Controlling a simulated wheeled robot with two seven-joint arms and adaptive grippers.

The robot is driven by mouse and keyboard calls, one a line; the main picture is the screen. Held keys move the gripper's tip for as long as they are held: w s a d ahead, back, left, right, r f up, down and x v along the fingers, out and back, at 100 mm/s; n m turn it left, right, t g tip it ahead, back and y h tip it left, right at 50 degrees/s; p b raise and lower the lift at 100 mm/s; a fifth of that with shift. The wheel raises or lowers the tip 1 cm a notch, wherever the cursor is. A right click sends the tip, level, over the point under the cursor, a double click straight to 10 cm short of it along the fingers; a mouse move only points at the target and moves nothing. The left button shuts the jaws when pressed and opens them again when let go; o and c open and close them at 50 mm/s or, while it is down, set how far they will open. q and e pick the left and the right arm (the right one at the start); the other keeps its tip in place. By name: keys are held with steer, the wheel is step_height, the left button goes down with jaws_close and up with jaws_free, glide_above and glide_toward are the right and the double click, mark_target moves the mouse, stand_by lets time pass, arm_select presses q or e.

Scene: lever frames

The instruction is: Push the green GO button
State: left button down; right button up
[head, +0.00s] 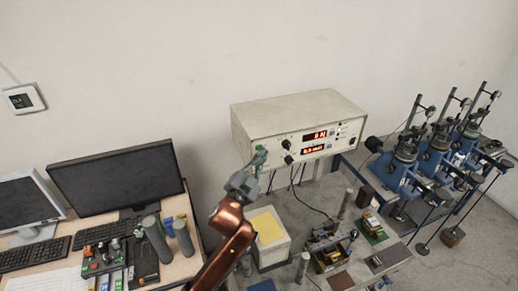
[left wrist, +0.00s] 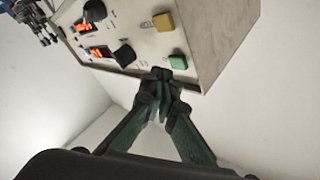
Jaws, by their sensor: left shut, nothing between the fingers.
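The green button (left wrist: 178,62) sits near the lower edge of the control box's front panel in the left wrist view, with a yellow button (left wrist: 163,22) farther up the panel. My left gripper (left wrist: 163,80) is shut and empty, its tips just below and left of the green button in that view. I cannot tell whether they touch it. In the head view my left gripper (head: 259,158) is at the left end of the front of the beige control box (head: 298,106), and I cannot make out the green button there. My right gripper is not in view.
The box has black knobs (left wrist: 124,54) and red displays (head: 314,135). Below stand a white container with a yellow top (head: 268,228) and a bench of fixtures (head: 335,245). Monitors (head: 115,180) stand left; blue lever frames (head: 400,165) stand right.

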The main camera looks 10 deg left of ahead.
arm_select(q)
steer(key=shift+w+a, duration=0.1)
steer(key=shift+w+a, duration=0.2)
steer(key=shift+w, duration=0.05)
stand_by(0.3)
steer(key=shift+w+a+p, duration=0.2)
steer(key=shift+w+p, duration=0.1)
stand_by(0.6)
steer(key=shift+s+d, duration=0.1)
stand_by(0.3)
steer(key=shift+s+d, duration=0.4)
steer(key=shift+s, duration=0.15)
steer(key=shift+p, duration=0.3)
steer(key=s+d, duration=0.1)
steer(key=s, duration=0.1)
steer(key=s+d+p, duration=0.1)
steer(key=s, duration=0.1)
steer(key=shift+s+d, duration=0.1)
steer(key=shift+d, duration=0.25)
